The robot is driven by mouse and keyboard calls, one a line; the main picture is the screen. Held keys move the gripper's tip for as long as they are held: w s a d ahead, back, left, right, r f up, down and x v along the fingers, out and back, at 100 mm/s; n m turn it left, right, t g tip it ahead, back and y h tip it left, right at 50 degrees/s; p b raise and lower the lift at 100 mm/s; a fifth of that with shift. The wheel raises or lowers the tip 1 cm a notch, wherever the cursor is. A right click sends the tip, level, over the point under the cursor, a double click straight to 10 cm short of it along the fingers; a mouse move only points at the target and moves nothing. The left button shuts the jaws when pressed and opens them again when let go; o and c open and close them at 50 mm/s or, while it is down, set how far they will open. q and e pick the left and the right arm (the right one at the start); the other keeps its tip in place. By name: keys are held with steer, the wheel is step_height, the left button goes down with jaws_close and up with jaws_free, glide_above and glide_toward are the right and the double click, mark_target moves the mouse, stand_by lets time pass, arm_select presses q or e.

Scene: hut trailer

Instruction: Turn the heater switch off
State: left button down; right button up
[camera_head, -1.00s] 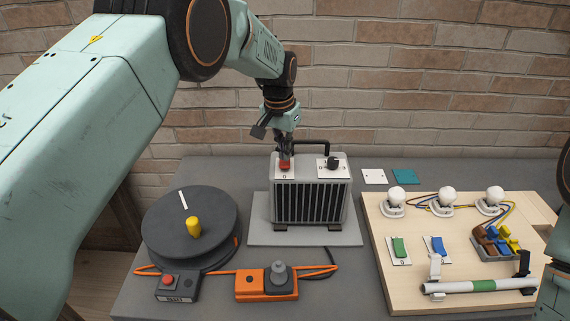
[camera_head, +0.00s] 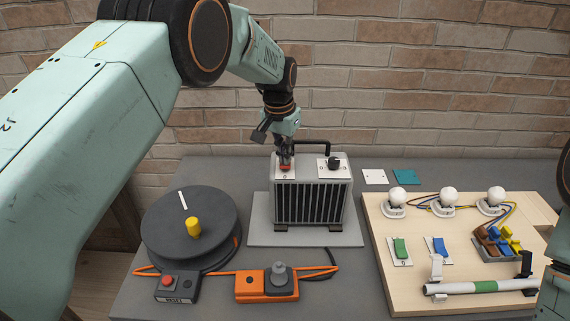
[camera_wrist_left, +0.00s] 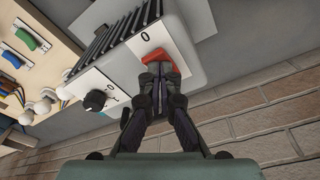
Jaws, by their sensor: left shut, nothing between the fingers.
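The heater (camera_head: 312,200) is a grey box with a dark grille, standing on a light mat near the middle of the table. Its red rocker switch (camera_head: 286,167) sits on a white plate at the top left, with a "0" mark at the front end. My left gripper (camera_head: 284,153) is shut and empty, its fingertips at the rear end of the switch. In the left wrist view the shut fingertips (camera_wrist_left: 157,70) touch or nearly touch the red switch (camera_wrist_left: 153,60) and partly cover it. My right gripper is not in view.
A black knob (camera_head: 333,163) and a dark handle (camera_head: 327,145) are on the heater's top. A cable reel (camera_head: 165,220) stands left; an orange switch box (camera_head: 255,286) lies in front. A wooden board (camera_head: 400,295) with bulbs and switches is right. A brick wall (camera_head: 420,90) rises behind.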

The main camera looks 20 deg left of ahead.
arm_select(q)
steer(key=shift+f, duration=0.3)
steer(key=shift+r, duration=0.3)
steer(key=shift+r+p, duration=0.95)
steer(key=shift+r, duration=1.55)
steer(key=shift+s+r, duration=0.1)
steer(key=shift+r, duration=0.7)
steer(key=shift+f, duration=0.1)
